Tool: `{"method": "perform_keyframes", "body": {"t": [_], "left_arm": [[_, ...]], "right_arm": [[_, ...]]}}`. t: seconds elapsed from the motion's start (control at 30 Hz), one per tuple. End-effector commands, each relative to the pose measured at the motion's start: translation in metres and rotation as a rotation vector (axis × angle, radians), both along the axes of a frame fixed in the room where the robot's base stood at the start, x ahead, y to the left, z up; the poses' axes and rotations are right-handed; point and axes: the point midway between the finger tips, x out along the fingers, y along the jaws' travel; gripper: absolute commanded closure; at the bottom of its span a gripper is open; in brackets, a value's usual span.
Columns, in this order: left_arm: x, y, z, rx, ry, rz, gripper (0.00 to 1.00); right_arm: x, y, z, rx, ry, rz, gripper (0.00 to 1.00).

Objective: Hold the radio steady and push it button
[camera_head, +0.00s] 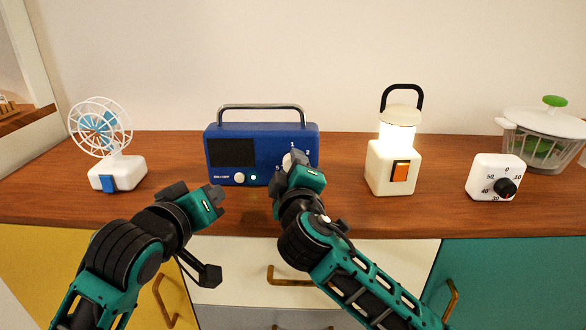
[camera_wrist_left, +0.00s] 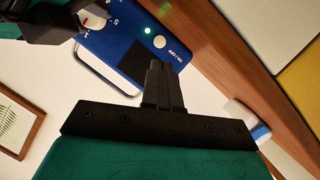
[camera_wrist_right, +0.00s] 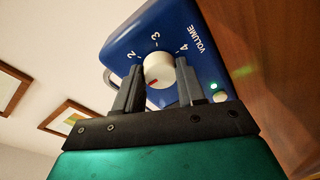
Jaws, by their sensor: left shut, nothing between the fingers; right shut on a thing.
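The blue radio (camera_head: 262,140) stands upright on the wooden top, its handle raised. Its white on/off button (camera_head: 239,178) is low on the front, beside a lit green light (camera_head: 253,177). My right gripper (camera_head: 290,168) is shut on the white volume knob; in the right wrist view its fingers (camera_wrist_right: 158,85) sit either side of the knob (camera_wrist_right: 158,68). My left gripper (camera_head: 216,193) is shut and empty, in front of the radio's lower left. In the left wrist view its closed fingertips (camera_wrist_left: 163,66) point toward the button (camera_wrist_left: 160,42), with no clear contact.
A white fan (camera_head: 118,172) stands left of the radio. A lit lantern (camera_head: 388,170), a white timer (camera_head: 493,170) and a salad spinner (camera_head: 545,125) stand to the right. The wooden top (camera_head: 345,210) is clear near its front edge, above coloured drawers.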

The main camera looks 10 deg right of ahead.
Motion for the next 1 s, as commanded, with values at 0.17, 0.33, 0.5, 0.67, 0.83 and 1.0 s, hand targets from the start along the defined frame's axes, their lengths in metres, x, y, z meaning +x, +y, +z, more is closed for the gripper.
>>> {"method": "perform_keyframes", "body": {"t": [0.17, 0.33, 0.5, 0.67, 0.83, 1.0], "left_arm": [[0.000, 0.000, 0.000, 0.000, 0.000, 0.000, 1.00], [0.000, 0.002, -0.001, 0.007, 0.004, -0.006, 1.00], [0.001, 0.013, -0.012, 0.075, 0.038, -0.069, 1.00], [-0.001, 0.032, -0.022, 0.175, 0.070, -0.207, 1.00], [-0.010, 0.032, -0.028, 0.210, 0.063, -0.387, 1.00], [-0.017, 0.005, -0.030, 0.129, 0.006, -0.518, 1.00]], "right_arm": [[0.000, 0.000, -0.001, 0.001, 0.002, 0.001, 1.00], [0.000, 0.000, -0.001, 0.001, 0.002, 0.001, 1.00], [0.000, 0.000, -0.001, 0.001, 0.002, 0.001, 1.00], [0.000, 0.000, -0.001, 0.001, 0.002, 0.001, 1.00], [0.000, 0.000, -0.001, 0.001, 0.002, 0.001, 1.00], [0.000, 0.000, -0.001, 0.001, 0.002, 0.001, 1.00]]}}
